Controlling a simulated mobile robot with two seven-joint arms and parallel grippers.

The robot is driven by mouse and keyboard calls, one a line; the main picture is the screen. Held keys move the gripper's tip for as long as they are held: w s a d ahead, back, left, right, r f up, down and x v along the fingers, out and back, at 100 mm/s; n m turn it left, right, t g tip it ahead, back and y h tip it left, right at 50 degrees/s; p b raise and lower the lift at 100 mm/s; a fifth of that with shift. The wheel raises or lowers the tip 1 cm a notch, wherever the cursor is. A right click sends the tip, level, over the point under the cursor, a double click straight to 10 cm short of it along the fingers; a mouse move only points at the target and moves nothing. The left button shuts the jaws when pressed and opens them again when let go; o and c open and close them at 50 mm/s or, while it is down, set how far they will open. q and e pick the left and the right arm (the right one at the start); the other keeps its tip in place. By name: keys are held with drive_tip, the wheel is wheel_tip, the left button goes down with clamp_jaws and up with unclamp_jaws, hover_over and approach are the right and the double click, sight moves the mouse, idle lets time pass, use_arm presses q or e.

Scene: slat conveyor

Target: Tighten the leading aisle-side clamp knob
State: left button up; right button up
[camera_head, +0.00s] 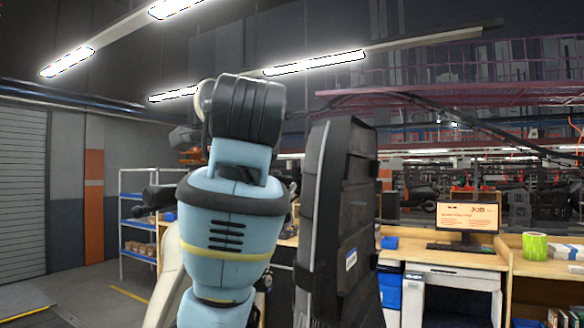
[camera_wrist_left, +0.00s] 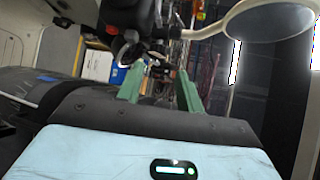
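My left gripper (camera_wrist_left: 160,69) shows in the left wrist view with two green fingers spread apart. A dark, partly shiny part shows between and beyond the fingertips; I cannot tell whether they touch it. I cannot make out a clamp knob in either view. A black vehicle part (camera_wrist_left: 125,16), perhaps a handlebar, hangs just above the fingers. In the head view my light blue arm fills the middle and hides what lies behind it; the left gripper's fingers do not show there. My right gripper is in neither view.
A round mirror (camera_wrist_left: 272,20) on a pale stalk stands close at the upper right of the wrist view. A tall dark panel (camera_head: 342,225) stands right of my arm. Behind are a workbench with a monitor (camera_head: 467,217), a green roll (camera_head: 535,246) and a blue shelf rack (camera_head: 138,210).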

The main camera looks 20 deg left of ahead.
use_arm(q)
drive_tip(key=x, duration=0.8)
idle(0.4)
drive_tip(key=shift+s+f, duration=0.1)
drive_tip(key=c, duration=0.7)
